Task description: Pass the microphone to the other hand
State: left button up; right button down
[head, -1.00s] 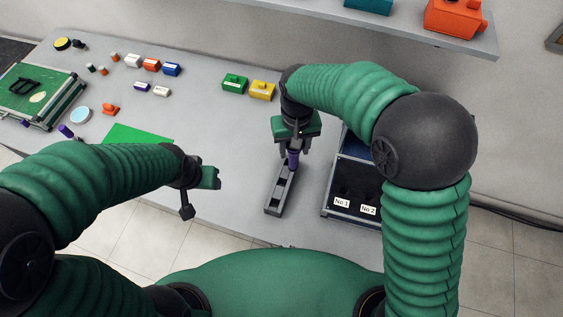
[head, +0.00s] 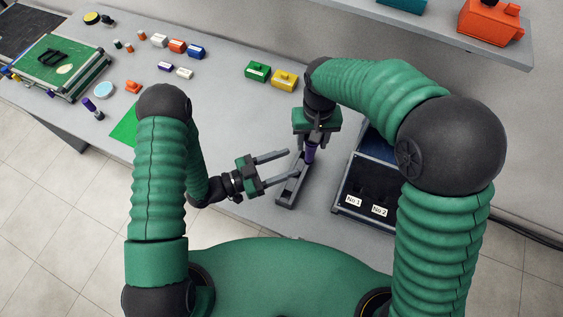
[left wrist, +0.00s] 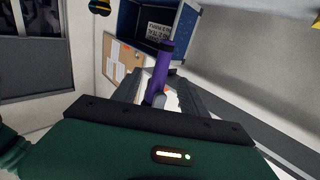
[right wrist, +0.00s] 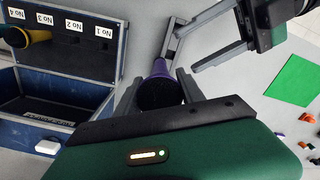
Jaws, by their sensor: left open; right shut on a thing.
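The purple microphone (head: 310,153) is upright in my right gripper (head: 315,144), which is shut on it. It is above or at the grey slotted stand (head: 287,196); I cannot tell whether they touch. The right wrist view shows the microphone (right wrist: 160,70) end-on between the fingers. My left gripper (head: 291,164) is open and empty, its fingers pointing right toward the microphone's lower part. In the left wrist view the microphone (left wrist: 166,62) shows ahead, between the finger lines. The left fingers (right wrist: 188,48) also show beside it in the right wrist view.
An open blue case (head: 350,182) with numbered slots stands right of the stand. Green and yellow blocks (head: 284,80) lie behind. A green sheet (head: 123,127), a second purple microphone (head: 90,106) and small parts lie at the left. A shelf (head: 450,38) hangs at the back right.

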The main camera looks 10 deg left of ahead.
pick_arm(q)
jog(key=x, duration=1.1)
jog(key=shift+w+d, duration=0.1)
jog(key=shift+d, duration=0.05)
jog(key=shift+c, duration=0.4)
grip_shut()
pick_arm(e)
jog(key=shift+w, duration=0.1)
jog(key=c, duration=0.6)
grip_release()
jog(key=shift+c, duration=0.2)
